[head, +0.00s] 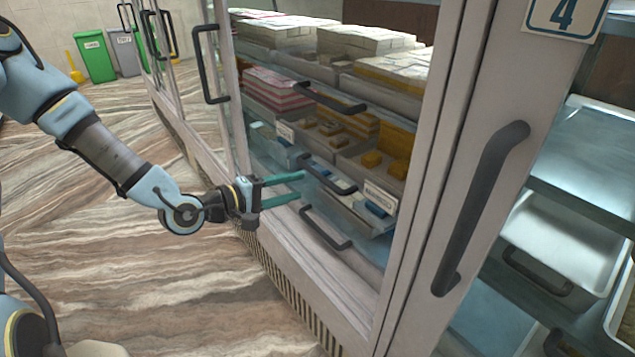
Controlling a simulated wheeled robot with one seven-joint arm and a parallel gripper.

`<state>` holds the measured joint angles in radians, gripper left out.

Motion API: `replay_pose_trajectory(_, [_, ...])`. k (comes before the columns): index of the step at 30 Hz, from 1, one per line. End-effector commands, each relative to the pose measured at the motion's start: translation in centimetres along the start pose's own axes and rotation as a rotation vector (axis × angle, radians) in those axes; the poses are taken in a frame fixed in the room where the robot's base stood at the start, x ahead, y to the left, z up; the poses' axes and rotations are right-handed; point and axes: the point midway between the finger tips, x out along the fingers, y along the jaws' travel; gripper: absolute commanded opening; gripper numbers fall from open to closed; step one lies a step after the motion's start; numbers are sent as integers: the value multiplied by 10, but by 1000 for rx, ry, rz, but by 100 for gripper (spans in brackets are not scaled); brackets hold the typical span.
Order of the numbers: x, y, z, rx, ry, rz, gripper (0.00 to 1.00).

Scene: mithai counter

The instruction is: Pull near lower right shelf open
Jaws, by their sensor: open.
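A glass-fronted sweet counter holds stacked pull-out shelves with dark bar handles. The upper handle (330,98), the middle handle (327,174) and the lowest handle (325,229) are one above another. The shelf behind the middle handle bears blue packets (375,209) and a label card (380,197). The shelves look shut. My gripper (301,186) has teal fingers, open and empty, pointing right at the counter front. In the picture its fingertips are just left of the middle handle and above the lowest one. I cannot tell the gap in depth.
A pale upright post with a long dark handle (480,208) stands at the right. Beyond it are metal trays (560,242). Another upright handle (209,64) is on the left. Green (95,57) and grey bins stand far back. The wood-patterned floor (170,290) is clear.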

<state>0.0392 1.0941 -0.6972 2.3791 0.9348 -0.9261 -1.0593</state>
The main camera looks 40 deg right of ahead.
Motion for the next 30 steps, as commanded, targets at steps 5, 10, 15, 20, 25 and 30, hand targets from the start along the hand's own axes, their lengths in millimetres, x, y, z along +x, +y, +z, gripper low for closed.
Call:
replay_pose_trajectory(5, [34, -1, 2, 3, -4, 0, 50])
replay_pose_trajectory(10, [64, -1, 1, 4, -3, -1, 50])
replay_pose_trajectory(15, [84, -1, 1, 2, -3, -3, 50])
replay_pose_trajectory(20, [92, -1, 1, 1, -1, -4, 50])
replay_pose_trajectory(25, [92, -1, 1, 2, -1, -4, 50])
replay_pose_trajectory(30, [92, -1, 1, 2, 0, -4, 41])
